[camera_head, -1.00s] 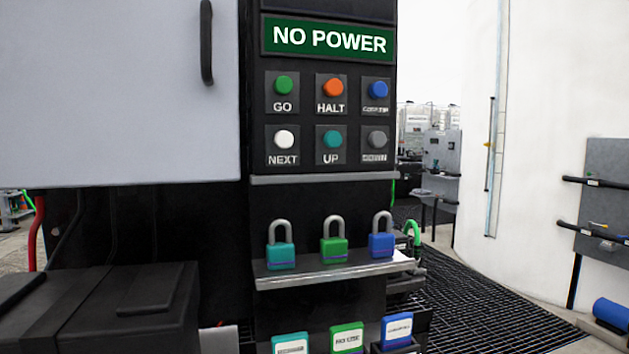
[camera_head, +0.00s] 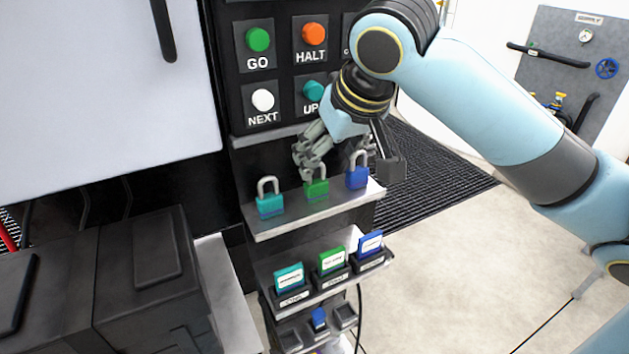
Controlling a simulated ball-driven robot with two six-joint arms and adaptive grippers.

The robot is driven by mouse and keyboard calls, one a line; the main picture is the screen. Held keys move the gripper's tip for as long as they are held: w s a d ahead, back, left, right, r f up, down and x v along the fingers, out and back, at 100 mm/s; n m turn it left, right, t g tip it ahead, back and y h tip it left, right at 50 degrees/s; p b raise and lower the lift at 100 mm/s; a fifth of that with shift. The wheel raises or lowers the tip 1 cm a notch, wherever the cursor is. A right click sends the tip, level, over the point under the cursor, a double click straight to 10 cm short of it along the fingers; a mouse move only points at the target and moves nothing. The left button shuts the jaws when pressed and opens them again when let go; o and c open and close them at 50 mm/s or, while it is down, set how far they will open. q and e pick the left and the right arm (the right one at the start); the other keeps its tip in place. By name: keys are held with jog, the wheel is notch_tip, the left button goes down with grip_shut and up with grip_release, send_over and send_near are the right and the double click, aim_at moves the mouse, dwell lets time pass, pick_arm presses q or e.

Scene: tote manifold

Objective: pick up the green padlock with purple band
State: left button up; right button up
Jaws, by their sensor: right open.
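The green padlock (camera_head: 316,189) stands upright in the middle of a metal shelf (camera_head: 290,222), with a thin band low on its body. Its shackle is partly hidden by my right gripper (camera_head: 309,168), which is open just above and around its top. The right arm comes in from the right. A teal padlock (camera_head: 270,205) stands to the left and a blue padlock (camera_head: 357,178) to the right on the same shelf. My left gripper is not in view.
Above is a panel with buttons, such as the white NEXT button (camera_head: 263,99). Below is a lower shelf with teal (camera_head: 289,278), green (camera_head: 332,261) and blue (camera_head: 370,244) tags. A black case (camera_head: 150,265) stands at the left. Floor at the right is open.

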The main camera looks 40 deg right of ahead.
aim_at(316, 181)
jog(key=shift+x, duration=0.8)
jog(key=x, duration=0.3)
jog(key=p+x, duration=0.1)
jog(key=shift+w+a+f, duration=0.2)
jog(key=shift+w+a, duration=0.05)
jog(key=shift+w+d+f, duration=0.1)
jog(key=shift+f, duration=0.05)
jog(key=c, duration=1.3)
